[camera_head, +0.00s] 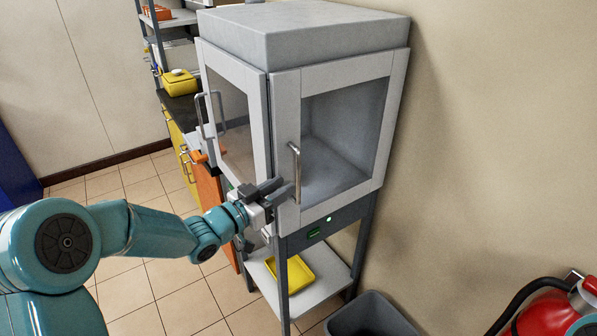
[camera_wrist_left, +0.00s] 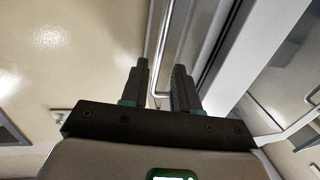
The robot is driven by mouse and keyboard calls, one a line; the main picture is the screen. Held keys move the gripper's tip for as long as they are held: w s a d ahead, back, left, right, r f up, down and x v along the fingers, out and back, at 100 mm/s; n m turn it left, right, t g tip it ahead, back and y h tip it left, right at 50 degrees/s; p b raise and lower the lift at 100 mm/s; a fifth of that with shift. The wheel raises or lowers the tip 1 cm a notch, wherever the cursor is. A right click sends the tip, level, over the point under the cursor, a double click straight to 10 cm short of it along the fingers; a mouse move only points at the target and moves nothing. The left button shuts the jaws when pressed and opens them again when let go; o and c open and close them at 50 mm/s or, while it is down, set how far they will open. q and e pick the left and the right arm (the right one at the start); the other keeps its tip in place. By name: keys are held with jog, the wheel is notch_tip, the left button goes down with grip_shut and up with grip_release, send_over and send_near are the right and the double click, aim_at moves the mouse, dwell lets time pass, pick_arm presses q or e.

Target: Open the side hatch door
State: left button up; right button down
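A white cabinet (camera_head: 335,37) with a grey top has two windowed doors. The right-facing door (camera_head: 345,140) is shut and has a vertical metal bar handle (camera_head: 296,172) at its left edge. The left-facing door (camera_head: 236,118) is also shut and has its own bar handle (camera_head: 202,113). My left gripper (camera_head: 281,190) is at the lower end of the right-facing door's handle. In the left wrist view, the fingers (camera_wrist_left: 160,86) stand apart with the handle's lower end (camera_wrist_left: 161,60) between them. A gap shows beside the bar, so the fingers are open. My right gripper is out of view.
A yellow tray (camera_head: 291,272) lies on the shelf (camera_head: 322,295) below the cabinet. A dark bin (camera_head: 370,316) stands at its front right, and a red extinguisher (camera_head: 550,315) is by the right wall. A yellow container (camera_head: 180,83) sits on the counter behind. Tiled floor is free at left.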

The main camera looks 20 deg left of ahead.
aim_at(297, 179)
pick_arm(q)
jog(key=p+x, duration=0.1)
jog(key=x, duration=0.5)
jog(key=shift+w+f, duration=0.1)
jog(key=shift+w, duration=0.05)
grip_shut()
jog(key=shift+d, duration=0.15)
